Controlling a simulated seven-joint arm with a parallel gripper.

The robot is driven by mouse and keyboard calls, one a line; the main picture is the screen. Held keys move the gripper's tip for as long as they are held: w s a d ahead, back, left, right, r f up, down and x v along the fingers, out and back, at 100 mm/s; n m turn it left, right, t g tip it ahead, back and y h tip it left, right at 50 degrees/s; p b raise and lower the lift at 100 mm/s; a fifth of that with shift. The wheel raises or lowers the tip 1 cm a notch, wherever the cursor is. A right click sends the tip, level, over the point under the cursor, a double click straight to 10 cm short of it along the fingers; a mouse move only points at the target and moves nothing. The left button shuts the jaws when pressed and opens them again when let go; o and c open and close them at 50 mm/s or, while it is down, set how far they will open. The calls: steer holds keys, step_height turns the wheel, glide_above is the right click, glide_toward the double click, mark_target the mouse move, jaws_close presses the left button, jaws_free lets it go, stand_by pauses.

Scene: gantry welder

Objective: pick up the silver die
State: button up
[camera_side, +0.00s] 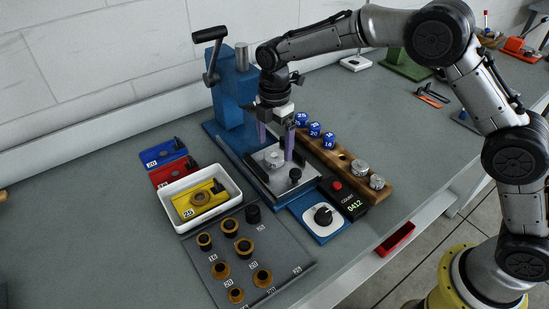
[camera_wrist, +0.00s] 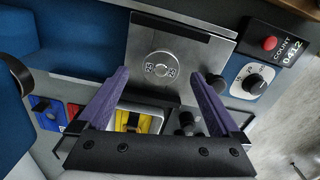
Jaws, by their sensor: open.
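A round silver die (camera_wrist: 160,68) with the number 25 on its top face sits on the metal plate of the blue press, and it also shows in the side view (camera_side: 273,158). My gripper (camera_wrist: 160,77) has two purple fingers spread apart with nothing between them. In the side view my gripper (camera_side: 275,148) hangs over the plate, with its fingers near the silver die. In the wrist view the die appears between and just beyond the fingertips. I cannot tell the exact height of the fingertips above it. Two other silver pieces (camera_side: 360,168) stand in the wooden rack.
The blue press (camera_side: 232,90) with its lever stands behind my gripper. The wooden rack (camera_side: 345,158) also holds blue dies (camera_side: 314,129). A counter box (camera_side: 343,197), a dial (camera_side: 323,215), a white tray (camera_side: 175,219) and a grey board with several ring pieces (camera_side: 210,285) stand close by.

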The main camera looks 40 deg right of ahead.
mark_target(274, 154)
step_height(274, 154, down, 3)
steer(key=shift+s+f, duration=0.1)
steer(key=shift+f, duration=0.05)
jaws_close()
stand_by(0.5)
